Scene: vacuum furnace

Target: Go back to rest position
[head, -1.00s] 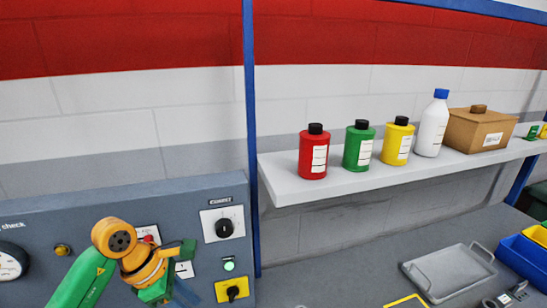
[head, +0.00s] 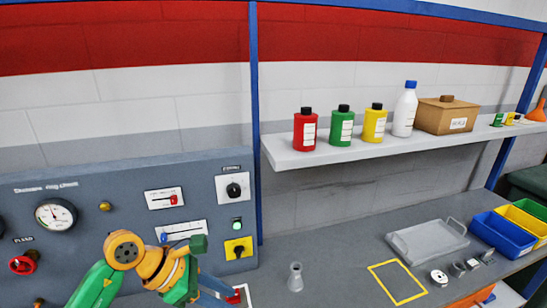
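My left arm comes in from the lower left in front of the grey control panel (head: 110,215). Beyond its orange wrist are blue-grey parts at my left gripper (head: 217,288), low in the picture. The fingertips are not clear, so I cannot tell whether it is open or shut. A small red part (head: 238,295) on a white-edged plate shows just right of it; I cannot tell whether they touch. Orange parts at the bottom right edge may belong to my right arm; no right gripper fingers show.
The panel carries a gauge (head: 56,214), a black knob (head: 233,190), a lit green button (head: 237,223) and a yellow switch (head: 238,248). A shelf (head: 300,160) holds bottles and a brown box (head: 446,115). The bench holds a flask (head: 295,277), grey tray (head: 428,240) and blue bin (head: 502,234).

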